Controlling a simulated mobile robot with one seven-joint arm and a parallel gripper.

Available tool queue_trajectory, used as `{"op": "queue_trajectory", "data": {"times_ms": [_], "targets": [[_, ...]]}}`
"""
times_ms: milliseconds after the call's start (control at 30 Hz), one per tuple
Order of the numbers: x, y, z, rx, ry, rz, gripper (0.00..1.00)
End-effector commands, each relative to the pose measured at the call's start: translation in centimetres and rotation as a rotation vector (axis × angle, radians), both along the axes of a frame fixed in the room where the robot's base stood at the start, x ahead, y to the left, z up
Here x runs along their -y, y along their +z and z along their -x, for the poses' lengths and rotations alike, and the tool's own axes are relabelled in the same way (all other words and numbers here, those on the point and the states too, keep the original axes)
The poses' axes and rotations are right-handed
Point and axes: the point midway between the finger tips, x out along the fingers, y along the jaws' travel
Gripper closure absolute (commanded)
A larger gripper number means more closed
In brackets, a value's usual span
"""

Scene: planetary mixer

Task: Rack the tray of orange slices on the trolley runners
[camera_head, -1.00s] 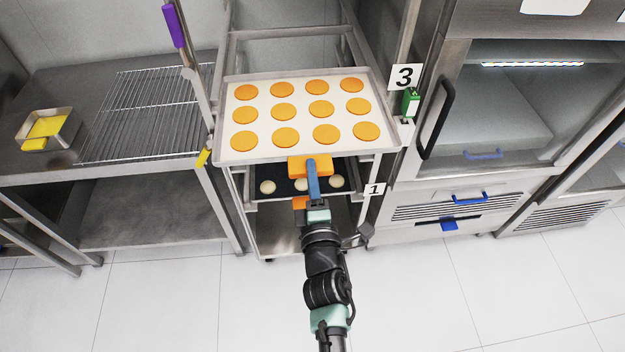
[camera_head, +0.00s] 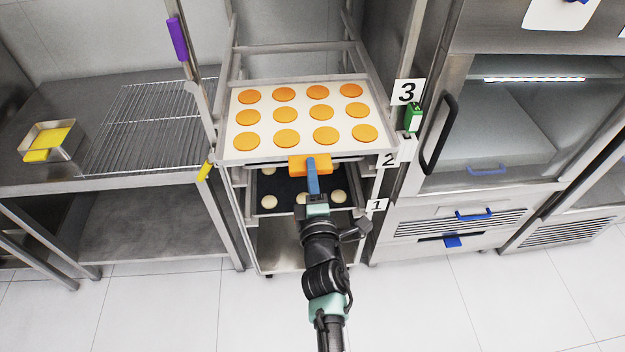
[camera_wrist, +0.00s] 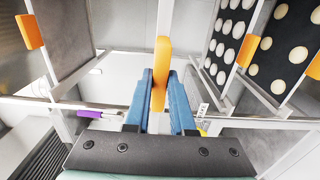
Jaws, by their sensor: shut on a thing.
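The tray of orange slices (camera_head: 226,156) is a pale, shallow tray with rows of round orange slices. In the head view it lies roughly level between the trolley's uprights, its front edge near the trolley front. My gripper (camera_head: 312,178) is shut on the orange handle (camera_head: 310,164) at the middle of that front edge. The wrist view shows my blue fingers (camera_wrist: 160,105) on either side of the orange handle (camera_wrist: 160,73). The trolley (camera_head: 233,205) carries number cards 3 (camera_head: 407,92), 2 (camera_head: 388,160) and 1 (camera_head: 376,205). I cannot tell whether the tray rests on runners.
A dark tray with pale rounds (camera_head: 285,190) sits lower in the trolley, near card 1. A steel table with a wire rack (camera_head: 150,130) and a small yellow-filled pan (camera_head: 47,142) stands left. A glass-door cabinet (camera_head: 530,120) stands right. The floor in front is clear.

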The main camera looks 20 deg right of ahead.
Motion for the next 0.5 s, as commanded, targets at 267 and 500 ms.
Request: {"op": "queue_trajectory", "data": {"times_ms": [267,500], "targets": [[0.03,0.29,-0.28,0.006,0.002,0.002,1.0],[0.22,0.2,-0.88,0.006,0.002,0.002,1.0]]}}
